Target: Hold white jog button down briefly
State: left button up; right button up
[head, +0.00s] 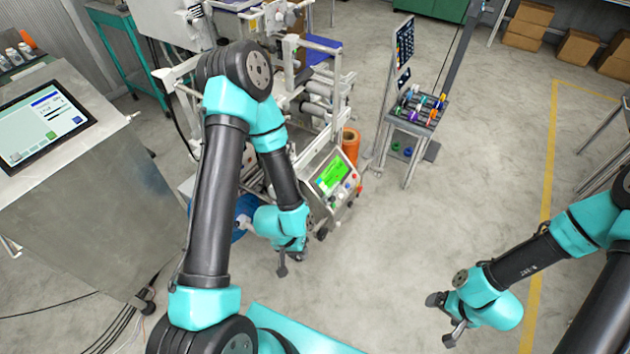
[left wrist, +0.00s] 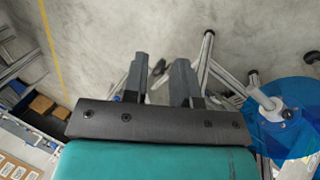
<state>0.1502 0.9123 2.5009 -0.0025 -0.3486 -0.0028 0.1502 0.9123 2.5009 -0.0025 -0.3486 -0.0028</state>
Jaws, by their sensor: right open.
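A tilted control panel (head: 336,184) with a lit green screen (head: 331,175) stands on the machine in the middle of the head view. Small coloured buttons sit along its right and lower side, too small for me to tell which is the white jog button. My left gripper (head: 287,262) hangs in front of and below the panel, apart from it. In the left wrist view its two fingers (left wrist: 160,82) stand apart with nothing between them, and the panel is not in that view. My right gripper (head: 446,318) is open and empty over the floor at lower right.
A blue reel (head: 243,216) is partly hidden behind my left arm; a blue disc (left wrist: 290,118) shows in the left wrist view. A metal cabinet with a touchscreen (head: 42,124) stands at left. A small stand with coloured items (head: 418,108) is behind right. The floor between is clear.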

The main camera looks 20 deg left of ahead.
pick_arm(q)
grip_shut()
dwell(1.3)
